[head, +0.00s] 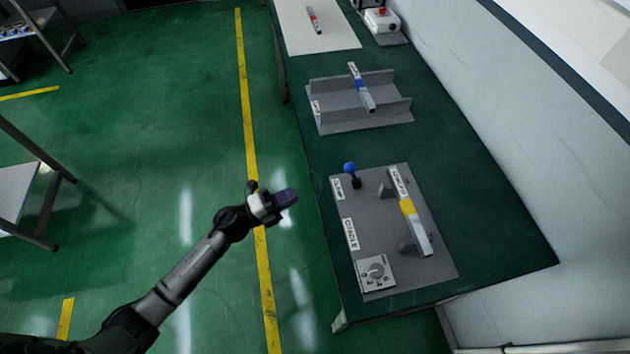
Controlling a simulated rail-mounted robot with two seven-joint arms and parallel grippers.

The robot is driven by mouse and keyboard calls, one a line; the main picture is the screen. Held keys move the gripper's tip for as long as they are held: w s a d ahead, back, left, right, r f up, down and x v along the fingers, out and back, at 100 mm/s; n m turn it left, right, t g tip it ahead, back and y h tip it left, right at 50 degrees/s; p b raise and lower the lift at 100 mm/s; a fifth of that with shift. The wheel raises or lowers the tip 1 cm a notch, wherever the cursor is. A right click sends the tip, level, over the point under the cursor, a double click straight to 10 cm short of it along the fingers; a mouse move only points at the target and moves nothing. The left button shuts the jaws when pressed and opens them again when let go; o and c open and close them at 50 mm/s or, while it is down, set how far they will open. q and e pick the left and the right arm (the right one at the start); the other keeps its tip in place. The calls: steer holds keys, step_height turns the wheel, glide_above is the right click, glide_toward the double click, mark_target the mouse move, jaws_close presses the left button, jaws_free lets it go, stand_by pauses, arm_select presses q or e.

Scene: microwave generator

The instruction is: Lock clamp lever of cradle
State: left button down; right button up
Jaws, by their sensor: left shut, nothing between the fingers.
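The cradle (377,220) is a grey plate on the near end of the green workbench. A bar with a yellow band (409,208) lies across its supports. The clamp lever (351,172), with a blue ball knob, stands at the plate's far left corner beside a label. My left gripper (287,197) is shut and empty. In the picture it is left of the bench edge, over the floor, apart from the lever and below it to the left. My right gripper is not in view.
A dial plate (376,273) sits at the cradle's near left corner. Behind the cradle, a grey channel fixture (330,117) holds a blue-banded bar. Farther back are a white mat (330,38) with a red-banded piece and a box with a red button (382,20). Bench right of the cradle is clear.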

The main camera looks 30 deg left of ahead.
arm_select(q)
steer(key=p, duration=0.1)
glide_toward(352, 174)
steer(key=w+d+r, duration=0.2)
steer(key=w, duration=0.1)
steer(key=w+r, duration=0.1)
steer(key=shift+w+d+r, duration=0.2)
steer(key=shift+w+d, duration=0.1)
steer(key=shift+d, duration=0.1)
